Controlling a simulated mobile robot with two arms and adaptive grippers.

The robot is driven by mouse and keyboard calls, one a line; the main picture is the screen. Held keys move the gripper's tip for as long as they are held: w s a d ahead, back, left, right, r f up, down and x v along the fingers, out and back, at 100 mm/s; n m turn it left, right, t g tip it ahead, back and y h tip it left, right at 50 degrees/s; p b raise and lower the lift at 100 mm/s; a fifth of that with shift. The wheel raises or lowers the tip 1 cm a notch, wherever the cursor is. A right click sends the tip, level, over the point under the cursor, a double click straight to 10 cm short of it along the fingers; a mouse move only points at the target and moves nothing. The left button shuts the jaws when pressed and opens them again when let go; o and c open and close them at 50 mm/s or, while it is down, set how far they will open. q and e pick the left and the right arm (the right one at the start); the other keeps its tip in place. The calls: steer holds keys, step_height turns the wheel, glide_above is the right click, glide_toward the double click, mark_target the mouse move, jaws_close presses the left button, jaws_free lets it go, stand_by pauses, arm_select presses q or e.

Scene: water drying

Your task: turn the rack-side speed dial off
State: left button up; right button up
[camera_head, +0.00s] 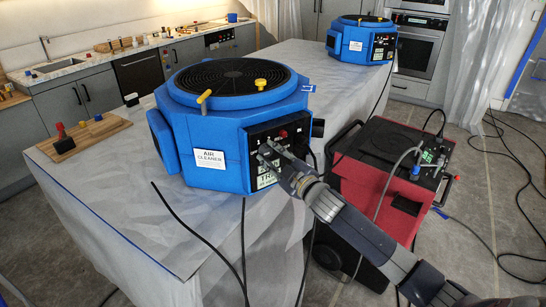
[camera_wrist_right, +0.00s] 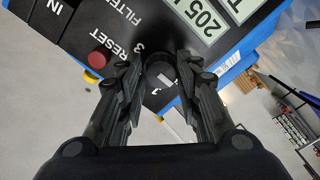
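The near blue air cleaner (camera_head: 217,135) stands on the covered table. Its black control panel (camera_head: 270,165) faces right. My right gripper (camera_head: 266,152) is at this panel. In the right wrist view, my right gripper (camera_wrist_right: 159,72) has one finger on each side of a round black dial (camera_wrist_right: 160,74) with a pale mark. A red reset button (camera_wrist_right: 97,60) sits left of the fingers. My left gripper is not in view.
A second blue air cleaner (camera_head: 351,45) stands at the table's far end. A red machine (camera_head: 377,168) stands close to the right of the table. A wooden board (camera_head: 92,132) with small items lies at left. Black cables hang near the panel and cross the floor.

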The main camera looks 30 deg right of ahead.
steer(key=shift+o, duration=1.1)
steer(key=shift+s+f, duration=0.15)
steer(key=shift+s, duration=0.45)
steer(key=s+d, duration=0.1)
steer(key=s, duration=0.9)
steer(key=shift+s, duration=0.35)
